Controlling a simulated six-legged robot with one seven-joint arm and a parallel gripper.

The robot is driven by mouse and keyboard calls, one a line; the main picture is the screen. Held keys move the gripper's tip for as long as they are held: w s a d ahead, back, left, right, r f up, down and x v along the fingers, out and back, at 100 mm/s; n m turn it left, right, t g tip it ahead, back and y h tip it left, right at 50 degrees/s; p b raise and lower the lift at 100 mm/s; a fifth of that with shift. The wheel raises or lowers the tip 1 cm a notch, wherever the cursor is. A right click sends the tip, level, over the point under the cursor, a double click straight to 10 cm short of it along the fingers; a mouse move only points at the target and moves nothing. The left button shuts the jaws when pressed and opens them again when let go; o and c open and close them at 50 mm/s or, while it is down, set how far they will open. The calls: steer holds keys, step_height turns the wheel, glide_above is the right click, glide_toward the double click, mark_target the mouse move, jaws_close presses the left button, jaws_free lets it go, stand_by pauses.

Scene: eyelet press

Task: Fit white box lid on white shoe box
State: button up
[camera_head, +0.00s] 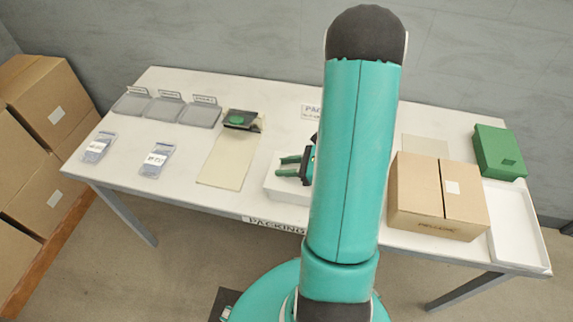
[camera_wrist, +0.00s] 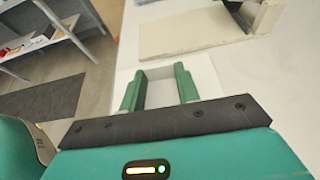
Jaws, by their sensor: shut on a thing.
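A white box shape (camera_head: 284,194) stands at the front middle of the table, partly hidden behind my arm. My gripper (camera_head: 288,166) is at its top, with green fingers pointing left. In the wrist view, the two fingers (camera_wrist: 158,90) stand apart with a white piece (camera_wrist: 161,94) between them, which I take as the white box lid. My gripper is shut on it. I cannot tell lid and shoe box apart, nor whether the lid sits level or touches the box, because the arm and fingers cover the join.
A cream mat (camera_head: 226,165) with a dark press (camera_head: 241,120) lies to the left. Grey trays (camera_head: 163,109) and labelled pouches (camera_head: 156,159) are further left. A brown carton (camera_head: 415,190), a green box (camera_head: 499,145) and a shallow white tray (camera_head: 517,238) fill the right end.

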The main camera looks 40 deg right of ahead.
steer(key=shift+f, duration=0.6)
steer(key=o, duration=1)
steer(key=shift+o, duration=0.2)
steer(key=v, duration=1.3)
steer(key=shift+s+d+r, duration=0.1)
steer(key=shift+s+d, duration=0.15)
steer(key=shift+s, duration=0.05)
